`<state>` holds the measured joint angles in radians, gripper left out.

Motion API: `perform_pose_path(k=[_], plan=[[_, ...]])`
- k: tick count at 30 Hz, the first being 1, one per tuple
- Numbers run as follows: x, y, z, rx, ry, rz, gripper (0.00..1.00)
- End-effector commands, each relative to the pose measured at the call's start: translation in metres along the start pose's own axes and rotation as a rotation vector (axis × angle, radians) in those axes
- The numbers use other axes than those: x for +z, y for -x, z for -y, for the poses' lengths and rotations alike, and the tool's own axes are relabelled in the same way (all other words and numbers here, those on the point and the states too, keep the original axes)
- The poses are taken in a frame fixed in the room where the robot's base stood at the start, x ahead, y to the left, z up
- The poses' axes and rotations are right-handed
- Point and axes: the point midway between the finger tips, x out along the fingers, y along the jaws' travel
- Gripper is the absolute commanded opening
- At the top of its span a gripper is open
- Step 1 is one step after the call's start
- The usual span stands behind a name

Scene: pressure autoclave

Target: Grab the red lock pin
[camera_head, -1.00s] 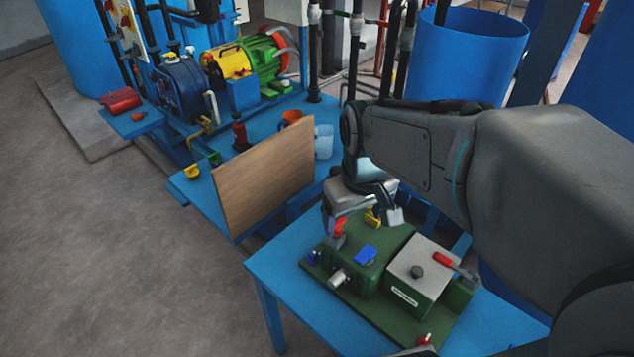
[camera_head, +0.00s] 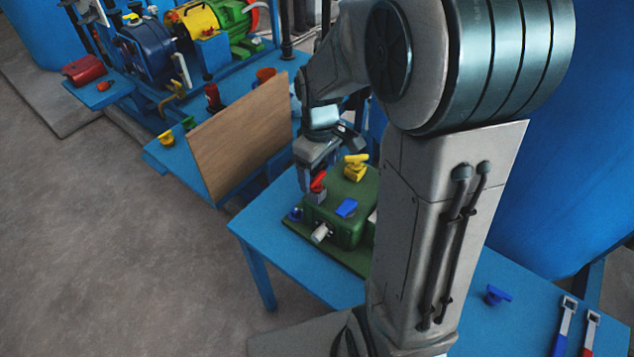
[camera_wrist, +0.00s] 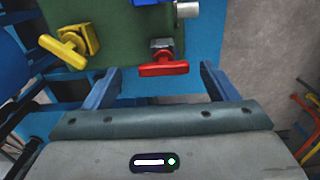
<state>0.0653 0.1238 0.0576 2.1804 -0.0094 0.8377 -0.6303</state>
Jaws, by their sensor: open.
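The red lock pin (camera_head: 318,182), with a T-shaped red handle, stands on a small grey block at the left end of the green unit (camera_head: 347,222). In the wrist view the red lock pin (camera_wrist: 163,69) lies crosswise between the two blue-grey fingers. My gripper (camera_wrist: 160,80) is open, with visible space on both sides of the handle. No contact shows. In the head view my gripper (camera_head: 306,168) points down close to the pin. The fingers partly blend with the block there, so the exact gap is hard to tell.
A yellow handle (camera_head: 355,166) and a blue knob (camera_head: 346,208) stand close by on the unit. A wooden board (camera_head: 240,137) rises to the left. My arm hides the unit's right side. The blue table (camera_head: 283,258) is clear in front left.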

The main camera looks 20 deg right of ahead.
Motion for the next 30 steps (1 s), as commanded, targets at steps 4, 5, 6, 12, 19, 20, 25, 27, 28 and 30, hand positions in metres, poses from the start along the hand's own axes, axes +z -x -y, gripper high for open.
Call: perform_pose_path(k=[4,5,6,12,19,20,25,27,28,30], plan=[[0.0,-0.009,0.001,0.0,0.0,0.001,0.8],[0.0,-0.012,0.001,-0.001,0.0,0.001,0.8],[-0.001,-0.015,0.001,-0.002,0.0,0.002,0.8],[-0.005,-0.045,0.004,-0.003,0.001,0.004,0.8],[-0.005,-0.06,0.004,0.0,0.001,0.0,0.8],[-0.005,-0.06,0.004,0.0,0.0,0.0,0.8],[-0.005,-0.06,0.004,0.001,0.0,0.0,0.72],[-0.005,-0.06,0.004,0.001,0.0,0.0,0.52],[-0.005,-0.06,0.004,0.001,0.0,0.0,0.44],[-0.005,-0.06,0.004,0.001,0.0,0.0,0.31]])
